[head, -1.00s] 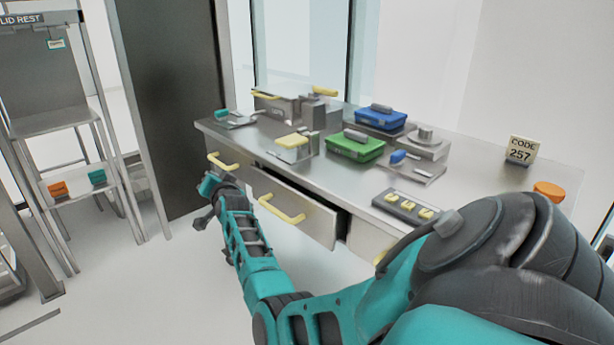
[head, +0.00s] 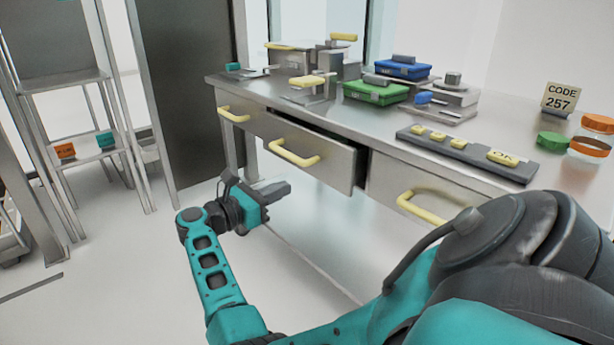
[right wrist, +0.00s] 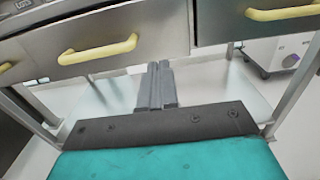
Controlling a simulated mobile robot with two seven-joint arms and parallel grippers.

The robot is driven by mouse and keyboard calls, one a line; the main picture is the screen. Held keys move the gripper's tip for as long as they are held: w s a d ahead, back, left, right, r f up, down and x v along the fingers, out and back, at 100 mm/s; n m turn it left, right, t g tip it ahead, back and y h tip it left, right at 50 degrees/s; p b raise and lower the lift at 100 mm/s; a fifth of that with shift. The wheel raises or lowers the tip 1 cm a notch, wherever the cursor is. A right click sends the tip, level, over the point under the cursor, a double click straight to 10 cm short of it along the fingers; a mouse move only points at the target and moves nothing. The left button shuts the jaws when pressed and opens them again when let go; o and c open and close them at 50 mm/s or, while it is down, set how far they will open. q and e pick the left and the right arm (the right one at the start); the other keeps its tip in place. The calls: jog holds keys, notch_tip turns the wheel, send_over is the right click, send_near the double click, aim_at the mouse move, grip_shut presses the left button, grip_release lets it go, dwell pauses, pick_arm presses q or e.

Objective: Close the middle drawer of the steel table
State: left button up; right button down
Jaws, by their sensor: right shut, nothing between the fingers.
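The steel table (head: 222,84) has a row of drawers with yellow handles. The middle drawer (head: 335,164) is pulled out, with a dark gap showing behind its front; its yellow handle (head: 294,153) faces me. The middle drawer (right wrist: 150,32) also shows at the top of the right wrist view. My right gripper (head: 279,190) is shut and empty, below the middle drawer's handle and apart from it. Its grey fingers (right wrist: 156,86) lie together in the right wrist view, below the drawer front. My left gripper is not in view.
The left drawer (head: 236,122) and right drawer (head: 395,182) flank the middle one and look closed. Green (head: 375,93) and blue (head: 403,69) boxes and a button panel (head: 465,152) are on the tabletop. A shelf rack (head: 80,150) stands at left. The floor before the table is clear.

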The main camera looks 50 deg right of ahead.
aim_at(333, 166)
jog(key=b+x, duration=0.1)
jog(key=x, duration=1.1)
jog(key=shift+d, duration=0.15)
jog(key=shift+s+d, duration=0.15)
jog(key=shift+d, duration=0.4)
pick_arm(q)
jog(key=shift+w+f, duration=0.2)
pick_arm(e)
jog(key=shift+d, duration=0.1)
